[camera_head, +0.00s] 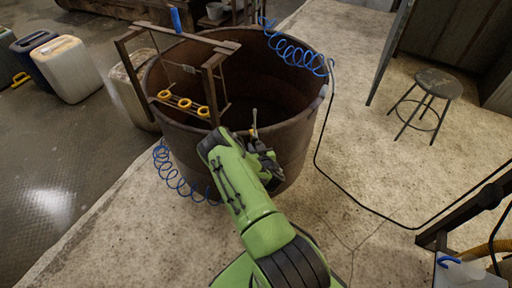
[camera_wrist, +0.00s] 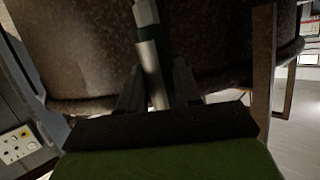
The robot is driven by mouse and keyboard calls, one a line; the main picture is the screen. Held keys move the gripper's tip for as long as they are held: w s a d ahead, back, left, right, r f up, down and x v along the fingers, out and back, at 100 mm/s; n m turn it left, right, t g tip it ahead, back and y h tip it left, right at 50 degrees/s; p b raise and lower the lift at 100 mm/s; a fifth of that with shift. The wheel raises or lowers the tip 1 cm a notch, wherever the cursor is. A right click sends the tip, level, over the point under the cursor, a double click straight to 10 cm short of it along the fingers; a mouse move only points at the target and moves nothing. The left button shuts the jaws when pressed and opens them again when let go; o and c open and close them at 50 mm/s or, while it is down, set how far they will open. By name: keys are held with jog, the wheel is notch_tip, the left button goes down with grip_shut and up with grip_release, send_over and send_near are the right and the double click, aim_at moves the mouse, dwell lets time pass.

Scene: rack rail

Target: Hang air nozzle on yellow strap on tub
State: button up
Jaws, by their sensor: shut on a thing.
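My gripper (camera_head: 262,152) is in front of the near right wall of the big rusty tub (camera_head: 290,135). It is shut on the air nozzle, a thin grey tube (camera_head: 254,120) that sticks up from the jaws. In the wrist view the nozzle (camera_wrist: 152,70) runs up between the two fingers (camera_wrist: 157,92), with the tub's brown wall (camera_wrist: 85,50) behind it. Yellow rings, which look like the straps, sit on a rail at the tub's left: one at the left (camera_head: 164,94), one in the middle (camera_head: 184,103), one at the right (camera_head: 203,111). The gripper is right of them and apart.
A rusty frame (camera_head: 213,65) stands over the tub's left side. Blue coiled hoses hang at its upper right (camera_head: 295,50) and lower left (camera_head: 172,175). A black cable (camera_head: 318,135) runs down the right. A stool (camera_head: 437,85) stands far right; jerrycans (camera_head: 68,70) stand far left.

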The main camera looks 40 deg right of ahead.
jog(key=shift+f, duration=0.25)
jog(key=shift+f+b, duration=0.55)
jog(key=shift+f, duration=0.1)
jog(key=o, duration=0.8)
jog(key=p+v, duration=0.8)
jog(key=v, duration=0.8)
jog(key=shift+w+f, duration=0.1)
